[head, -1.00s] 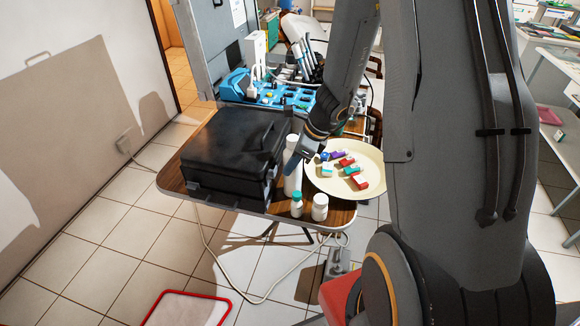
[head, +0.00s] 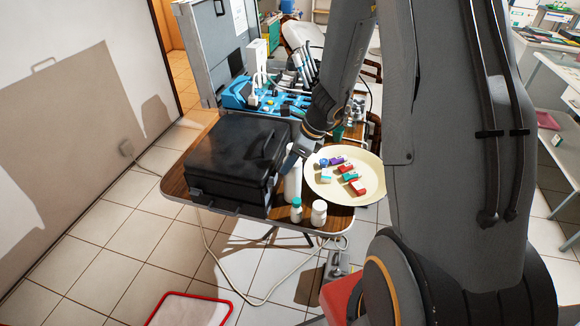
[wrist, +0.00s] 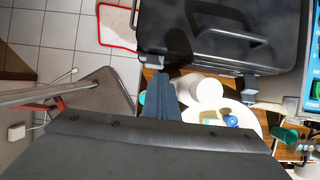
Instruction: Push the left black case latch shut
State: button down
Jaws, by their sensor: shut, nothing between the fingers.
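The black case (head: 235,150) lies closed on the small wooden table. Its left latch (wrist: 153,62) is a grey tab at the lower edge of the case's side in the wrist view; I cannot tell its angle. It shows small near the case's front right corner in the head view (head: 271,184). The other latch (wrist: 250,86) is farther right along that side in the wrist view. My gripper (wrist: 160,80) is shut and empty. Its tips appear just below the left latch in the wrist view, and beside the case in the head view (head: 284,170). Contact is unclear.
A tall white bottle (head: 293,183) stands close to my gripper. Two small bottles, one green-capped (head: 297,210) and one white (head: 319,212), stand at the table's front edge. A cream plate (head: 372,172) with small coloured boxes is to the right. Blue equipment (head: 235,95) stands behind.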

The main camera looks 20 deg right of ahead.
notch_tip(320, 180, up, 7)
jog(key=w+a+p, duration=0.1)
jog(key=a+p, duration=0.1)
jog(key=p, duration=0.2)
jog(key=shift+w+r, duration=0.2)
jog(key=shift+w, duration=0.1)
jog(key=shift+a, duration=0.1)
jog(key=s+a+f+n+g+h+b, duration=0.1)
jog(key=s+n+h+b, duration=0.3)
jog(key=s+n+b, duration=0.7)
jog(key=s+n, duration=0.4)
jog(key=n, duration=1)
jog(key=shift+s+f+g, duration=0.25)
jog(key=shift+f+g, duration=0.05)
jog(key=shift+f, duration=0.05)
jog(key=shift+a, duration=0.1)
